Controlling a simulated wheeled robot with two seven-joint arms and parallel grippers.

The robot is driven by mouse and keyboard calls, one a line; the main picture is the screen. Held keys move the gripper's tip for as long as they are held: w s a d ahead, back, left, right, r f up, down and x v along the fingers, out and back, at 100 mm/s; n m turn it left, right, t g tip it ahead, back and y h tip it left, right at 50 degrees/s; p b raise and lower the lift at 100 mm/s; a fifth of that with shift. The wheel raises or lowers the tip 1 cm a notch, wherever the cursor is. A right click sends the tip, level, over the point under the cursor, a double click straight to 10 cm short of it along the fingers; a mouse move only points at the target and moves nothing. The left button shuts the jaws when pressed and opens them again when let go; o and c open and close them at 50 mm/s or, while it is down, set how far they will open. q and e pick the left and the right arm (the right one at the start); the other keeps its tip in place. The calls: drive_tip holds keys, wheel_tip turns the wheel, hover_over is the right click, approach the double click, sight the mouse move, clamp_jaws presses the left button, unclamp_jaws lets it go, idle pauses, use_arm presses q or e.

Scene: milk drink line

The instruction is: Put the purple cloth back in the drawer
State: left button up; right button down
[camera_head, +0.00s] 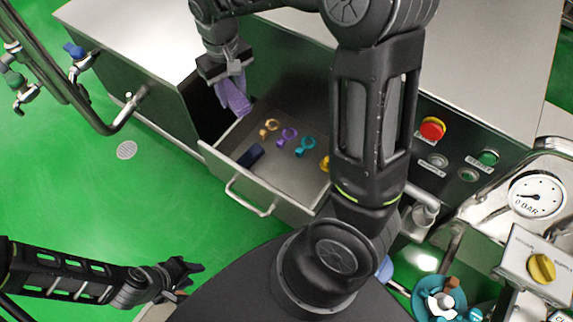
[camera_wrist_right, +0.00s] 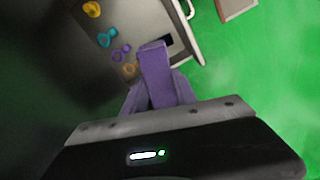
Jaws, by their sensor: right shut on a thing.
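My right gripper (camera_head: 224,74) is shut on the purple cloth (camera_head: 234,97), which hangs down from its jaws. The cloth also shows in the right wrist view (camera_wrist_right: 157,75), its hanging end in front of the open drawer. The drawer (camera_head: 229,181) is pulled out from the steel cabinet. In the head view the cloth is at the drawer's left rear side, and I cannot tell whether its lower end is inside or above the rim. My left gripper (camera_head: 188,275) is low at the left, far from the drawer; its jaws are too unclear to read.
In the drawer lie an orange clip (camera_head: 269,127), a purple clip (camera_head: 288,136), a teal clip (camera_head: 305,146), a partly hidden yellow one and a dark blue object (camera_head: 250,155). A red button (camera_head: 432,129) and a gauge (camera_head: 537,195) stand at the right. Green floor is free at left.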

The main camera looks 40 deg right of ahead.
drive_tip(key=s+d+f+n+b, duration=0.1)
drive_tip(key=s+d+f+b, duration=0.25)
drive_tip(key=s+f, duration=0.3)
drive_tip(key=n+b, duration=0.3)
drive_tip(key=b, duration=0.3)
hover_over(274, 178)
wheel_tip(274, 178, down, 11)
drive_tip(key=shift+f, duration=0.4)
wheel_tip(274, 178, down, 6)
drive_tip(key=shift+f+b, duration=0.1)
drive_tip(key=shift+b, duration=0.45)
drive_tip(key=shift+f+b, duration=0.3)
drive_tip(key=shift+f, duration=1.55)
